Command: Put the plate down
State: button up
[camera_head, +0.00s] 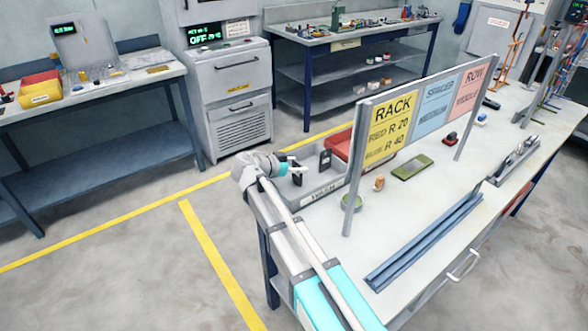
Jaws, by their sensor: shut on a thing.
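My gripper (291,168) is at the end of my arm, over the left end of a grey tray (322,193) on the near workbench. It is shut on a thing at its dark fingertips. Only a small pale bit shows there, which I take to be the plate (302,170); its outline is too small to make out. I cannot tell whether it touches the tray. A flat green piece (411,167) lies on the bench to the right, apart from my gripper.
A sign board (420,112) on posts stands on the workbench (395,215), right of my gripper. A red bin (345,145) is behind the tray.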

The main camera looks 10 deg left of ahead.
jog(key=shift+f, duration=0.15)
jog(key=o, duration=1.2)
jog(key=shift+r, duration=0.25)
jog(key=p+v, duration=0.4)
jog(key=v, duration=0.8)
jog(key=shift+p, duration=0.3)
